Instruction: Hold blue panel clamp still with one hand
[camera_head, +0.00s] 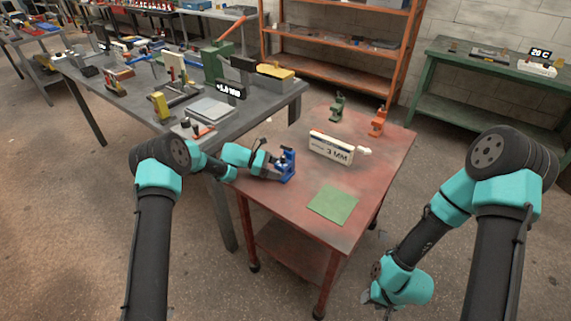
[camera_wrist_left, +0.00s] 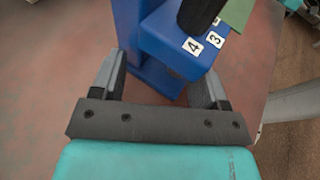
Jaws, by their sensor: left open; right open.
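The blue panel clamp (camera_head: 287,165) stands upright on the red table (camera_head: 300,215) near its left edge. In the left wrist view the blue clamp (camera_wrist_left: 148,72) shows a blue post and a jutting blue block with white labels reading 4 and 3. My left gripper (camera_head: 277,170) is at the clamp. In the left wrist view its fingers (camera_wrist_left: 158,88) are open, one on each side of the blue post; I cannot tell whether either finger touches it. My right gripper (camera_head: 377,302) is open and low, off the table's right side, with nothing seen in it.
A green clamp (camera_head: 337,108) and an orange clamp (camera_head: 379,122) stand at the table's back. A white block marked 3 MM (camera_head: 331,146) lies mid-table. A green square (camera_head: 333,204) lies at the front. A grey bench (camera_head: 150,115) with tools adjoins on the left.

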